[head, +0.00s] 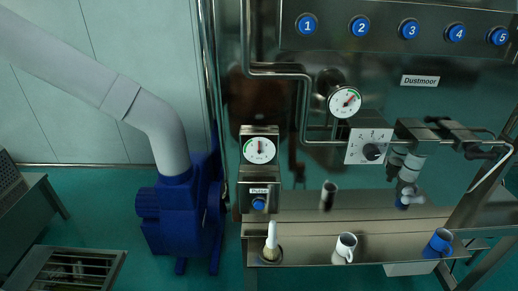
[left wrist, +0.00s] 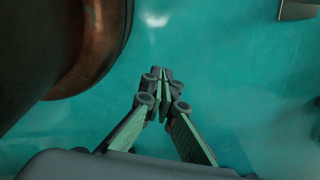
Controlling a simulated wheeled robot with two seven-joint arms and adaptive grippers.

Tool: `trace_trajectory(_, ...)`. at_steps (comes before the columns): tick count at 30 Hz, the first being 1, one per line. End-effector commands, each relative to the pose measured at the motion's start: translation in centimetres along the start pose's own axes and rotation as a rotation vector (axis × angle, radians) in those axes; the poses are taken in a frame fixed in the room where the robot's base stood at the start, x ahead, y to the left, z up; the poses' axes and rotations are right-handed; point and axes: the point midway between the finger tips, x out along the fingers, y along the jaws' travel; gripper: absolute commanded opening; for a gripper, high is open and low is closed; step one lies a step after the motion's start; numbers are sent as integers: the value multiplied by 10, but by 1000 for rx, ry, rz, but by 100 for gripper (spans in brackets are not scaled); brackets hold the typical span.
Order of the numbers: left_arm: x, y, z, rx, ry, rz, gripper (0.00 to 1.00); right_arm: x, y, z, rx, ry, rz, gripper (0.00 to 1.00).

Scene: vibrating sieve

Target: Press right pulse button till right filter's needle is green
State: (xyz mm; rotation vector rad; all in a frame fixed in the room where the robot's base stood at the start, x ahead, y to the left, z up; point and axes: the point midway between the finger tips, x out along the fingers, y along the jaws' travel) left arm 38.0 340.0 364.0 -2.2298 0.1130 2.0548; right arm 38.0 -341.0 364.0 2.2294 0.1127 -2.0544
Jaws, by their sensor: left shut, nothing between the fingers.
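One blue pulse button (head: 258,204) shows in the head view, low on a steel box under a "Pulse" label. A round white gauge (head: 260,150) sits on the same box above it. Its reddish needle points about straight up, and a green arc shows at its left; the exact reading is too small to tell. No second pulse button shows. My left gripper (left wrist: 165,76) is shut and empty in the left wrist view, above the teal floor and away from the button. It does not show in the head view. My right gripper is in neither view.
Another gauge (head: 344,101) and a numbered dial (head: 370,146) are to the right. Numbered blue buttons (head: 361,26) line the top. Cups (head: 345,247) stand along a steel shelf (head: 305,252). A blue blower (head: 180,218) with a grey pipe stands left. A rounded brown object (left wrist: 98,55) is beside my left gripper.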

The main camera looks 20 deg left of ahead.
Motion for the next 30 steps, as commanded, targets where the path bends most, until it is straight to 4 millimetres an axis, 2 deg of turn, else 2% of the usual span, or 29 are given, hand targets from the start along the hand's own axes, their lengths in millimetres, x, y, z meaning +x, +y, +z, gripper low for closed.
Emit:
trace_trajectory(15,-1,-3,1,1,0,-3,0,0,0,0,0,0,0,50)
trace_trajectory(17,-2,-4,-4,2,8,-3,0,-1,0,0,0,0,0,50)
trace_trajectory(20,-8,-5,-25,7,39,-3,0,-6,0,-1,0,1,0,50)
trace_trajectory(23,-21,-7,-59,15,92,-4,0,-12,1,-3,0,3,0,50)
trace_trajectory(30,-69,-11,-161,44,254,-1,0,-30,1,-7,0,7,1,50)
